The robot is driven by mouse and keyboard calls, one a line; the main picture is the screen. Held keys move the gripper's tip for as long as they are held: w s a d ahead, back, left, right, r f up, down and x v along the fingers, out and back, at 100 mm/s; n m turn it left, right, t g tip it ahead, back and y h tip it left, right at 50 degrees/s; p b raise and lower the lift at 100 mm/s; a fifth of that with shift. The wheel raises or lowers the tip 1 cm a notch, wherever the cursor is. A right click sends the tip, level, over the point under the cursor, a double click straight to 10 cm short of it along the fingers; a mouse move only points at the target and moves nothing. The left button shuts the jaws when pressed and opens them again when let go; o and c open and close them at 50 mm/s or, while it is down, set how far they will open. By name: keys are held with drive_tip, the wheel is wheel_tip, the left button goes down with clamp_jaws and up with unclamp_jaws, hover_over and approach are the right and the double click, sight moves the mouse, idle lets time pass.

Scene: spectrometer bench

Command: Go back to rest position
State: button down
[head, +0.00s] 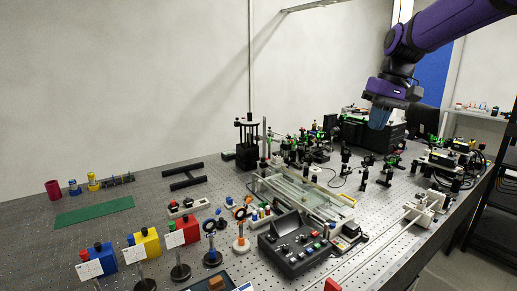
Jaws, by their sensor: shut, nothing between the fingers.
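My gripper (378,118) shows at the upper right of the head view, at the end of my purple arm. It points down and hangs above the back right part of the optical bench (150,214), clear of the parts below it. Its fingers look blue and close together, with nothing seen between them. The fingertips are small and dark against the black equipment behind them.
A control box (296,243) with buttons stands at the front middle. A clear-topped tray (305,192) and several optical mounts (364,179) lie behind it. Blue, yellow and red blocks (147,243) stand front left. A green mat (94,212) lies left. A shelf (480,114) is at right.

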drive_tip(key=s+d+f+t+h, duration=0.1)
drive_tip(key=s+f+t, duration=0.1)
drive_tip(key=s, duration=1.3)
drive_tip(key=s+d+f+m+t+h, duration=0.1)
drive_tip(key=s+f+t, duration=0.1)
drive_tip(key=s, duration=1.3)
drive_tip(key=shift+f+m+t, duration=0.25)
drive_tip(key=shift+m+t, duration=0.05)
drive_tip(key=shift+t, duration=0.2)
